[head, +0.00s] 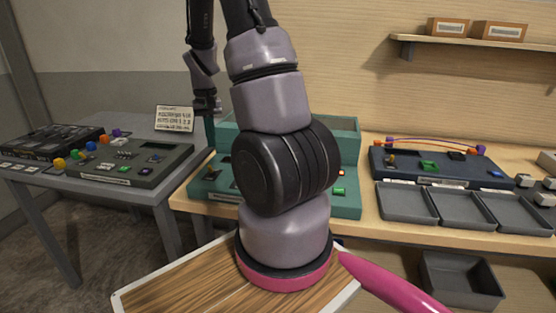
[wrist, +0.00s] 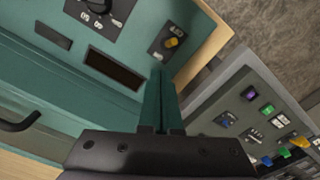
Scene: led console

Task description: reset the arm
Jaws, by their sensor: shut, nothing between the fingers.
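My gripper (wrist: 160,82) points out from the bottom of the wrist view, its two teal fingers side by side, shut and empty. In the head view my gripper (head: 210,135) hangs at the left edge of the teal console (head: 205,190), partly beside my wrist. My arm fills the middle of the head view and hides much of that console. In the wrist view the teal console (wrist: 120,40) lies behind the fingers, with a dial (wrist: 100,8), a dark display slot (wrist: 113,70) and a yellow toggle (wrist: 172,42). I cannot tell whether the fingers touch it.
A grey table at left bears a grey-green panel (head: 130,165) with coloured knobs, a black panel (head: 45,145) and a sign card (head: 174,119). At right are a dark blue panel (head: 400,165) and grey trays (head: 408,205). A shelf (head: 450,42) holds two boxes.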

